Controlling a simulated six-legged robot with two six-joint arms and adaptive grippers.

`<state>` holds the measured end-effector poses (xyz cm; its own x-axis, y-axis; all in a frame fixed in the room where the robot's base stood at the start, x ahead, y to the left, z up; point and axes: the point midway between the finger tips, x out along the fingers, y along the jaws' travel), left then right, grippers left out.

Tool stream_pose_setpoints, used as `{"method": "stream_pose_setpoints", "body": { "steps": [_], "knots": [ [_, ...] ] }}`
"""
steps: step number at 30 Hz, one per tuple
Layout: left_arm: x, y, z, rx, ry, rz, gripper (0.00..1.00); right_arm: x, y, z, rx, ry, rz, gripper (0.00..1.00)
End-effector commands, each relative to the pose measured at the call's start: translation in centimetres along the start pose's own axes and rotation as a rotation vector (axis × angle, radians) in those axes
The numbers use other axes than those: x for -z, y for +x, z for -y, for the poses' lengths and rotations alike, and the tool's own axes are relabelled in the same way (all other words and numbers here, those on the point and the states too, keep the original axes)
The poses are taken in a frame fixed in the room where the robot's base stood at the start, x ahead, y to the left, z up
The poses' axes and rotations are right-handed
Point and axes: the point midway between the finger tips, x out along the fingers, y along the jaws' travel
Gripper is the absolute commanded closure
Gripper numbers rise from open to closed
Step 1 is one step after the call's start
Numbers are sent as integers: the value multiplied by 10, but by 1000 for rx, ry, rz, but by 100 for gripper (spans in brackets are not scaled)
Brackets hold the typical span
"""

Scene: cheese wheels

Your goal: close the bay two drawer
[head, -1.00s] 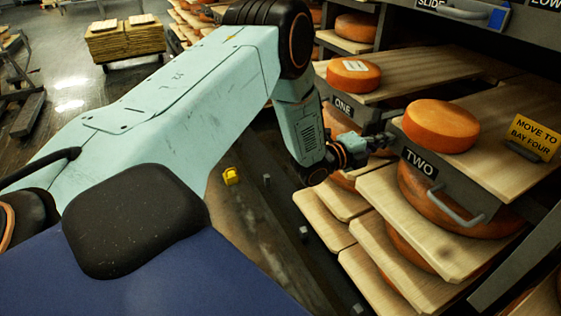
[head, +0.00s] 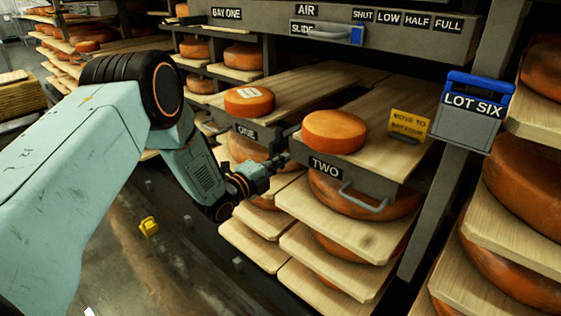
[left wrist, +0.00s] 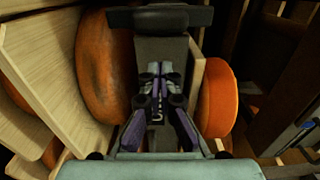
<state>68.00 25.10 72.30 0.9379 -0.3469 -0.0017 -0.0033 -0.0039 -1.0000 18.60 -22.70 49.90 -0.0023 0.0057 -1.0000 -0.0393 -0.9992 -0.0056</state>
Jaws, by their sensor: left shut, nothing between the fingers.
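The bay two drawer (head: 385,190) stands pulled out of the rack. Its grey front bears a TWO label and a light grey bar handle (head: 363,205). An orange cheese wheel (head: 335,131) and a yellow MOVE TO BAY FOUR sign (head: 409,124) stand on its wooden board. My left gripper (head: 283,160) is shut and empty, close to the left end of the drawer front, beside the bay one drawer; I cannot tell whether it touches. In the left wrist view its closed fingers (left wrist: 157,105) lie over a grey panel (left wrist: 160,52) between two orange wheels. My right gripper is out of view.
The bay one drawer (head: 262,138), with a labelled wheel on top, is also out, to the left. Boards with large wheels (head: 345,228) lie below drawer two. A blue-topped LOT SIX box (head: 470,112) hangs on the right post. A yellow object (head: 148,227) lies on the floor.

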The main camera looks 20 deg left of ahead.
Motion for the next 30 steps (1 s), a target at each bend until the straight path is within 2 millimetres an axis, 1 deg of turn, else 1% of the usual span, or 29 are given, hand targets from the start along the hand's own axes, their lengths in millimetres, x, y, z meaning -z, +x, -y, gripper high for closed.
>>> {"method": "stream_pose_setpoints", "body": {
  "steps": [3,6,12,15,18,24,28,30],
  "knots": [
    [0,2,0,0,-1,-1,100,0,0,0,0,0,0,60],
    [-1,-20,2,-4,-5,3,100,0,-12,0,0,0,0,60],
    [-2,-56,2,-3,-5,3,100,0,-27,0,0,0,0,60],
    [-1,-72,2,-2,-4,2,100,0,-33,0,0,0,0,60],
    [-1,-84,1,-2,-3,1,100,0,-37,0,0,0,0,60],
    [0,-96,0,-2,-1,0,100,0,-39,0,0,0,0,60],
    [0,-97,0,-1,-6,-1,100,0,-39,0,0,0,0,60],
    [0,-97,-1,-5,-41,-1,100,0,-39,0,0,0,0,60]
  ]
}}
